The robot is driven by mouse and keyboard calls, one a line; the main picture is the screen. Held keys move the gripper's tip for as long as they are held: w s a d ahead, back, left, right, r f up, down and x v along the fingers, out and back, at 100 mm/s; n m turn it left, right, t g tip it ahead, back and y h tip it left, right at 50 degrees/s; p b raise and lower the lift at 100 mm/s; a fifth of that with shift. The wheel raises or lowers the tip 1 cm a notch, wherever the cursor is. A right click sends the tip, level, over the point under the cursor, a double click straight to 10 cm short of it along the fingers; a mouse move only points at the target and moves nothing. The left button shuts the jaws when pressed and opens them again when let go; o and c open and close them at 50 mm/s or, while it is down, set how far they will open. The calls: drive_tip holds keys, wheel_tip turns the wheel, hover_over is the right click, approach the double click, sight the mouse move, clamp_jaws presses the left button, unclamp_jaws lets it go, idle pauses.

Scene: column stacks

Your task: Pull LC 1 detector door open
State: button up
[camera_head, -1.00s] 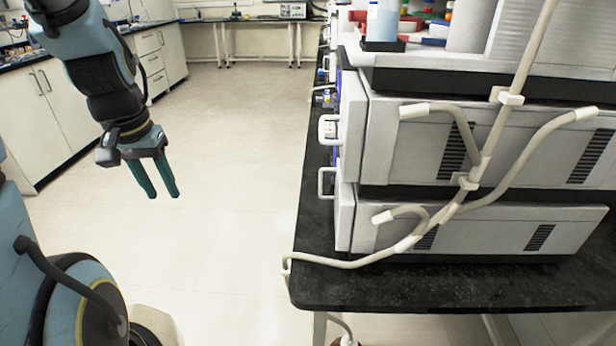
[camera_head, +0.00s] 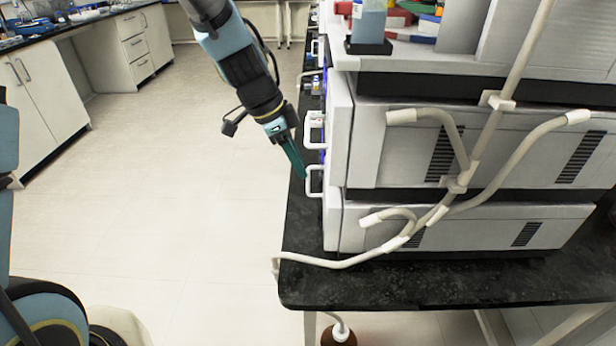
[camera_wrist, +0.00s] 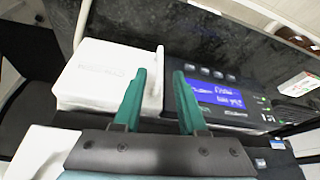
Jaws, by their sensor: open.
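The near instrument stack (camera_head: 440,150) stands on the black bench, its front facing left. White loop handles stick out from its front, a lower one (camera_head: 314,182) and an upper one (camera_head: 313,130). I cannot read which door is the LC 1 detector door. My gripper (camera_head: 303,174) is open, its green fingers beside the lower handle. In the wrist view, my gripper (camera_wrist: 160,72) has a white upright bar (camera_wrist: 158,82) showing between its fingers; contact cannot be told. A white front panel (camera_wrist: 98,75) lies left of the bar, and a lit blue display (camera_wrist: 215,93) lies right.
The black bench top (camera_head: 420,285) has its edge just below the stack. Pale tubing (camera_head: 430,215) runs over the stack's side. A blue-filled bottle (camera_head: 369,20) stands on top. The floor (camera_head: 190,190) left of the bench is clear.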

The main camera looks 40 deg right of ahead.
sight(308, 191)
drive_tip(key=shift+p+x, duration=0.4)
drive_tip(key=shift+x, duration=2.6)
clamp_jaws()
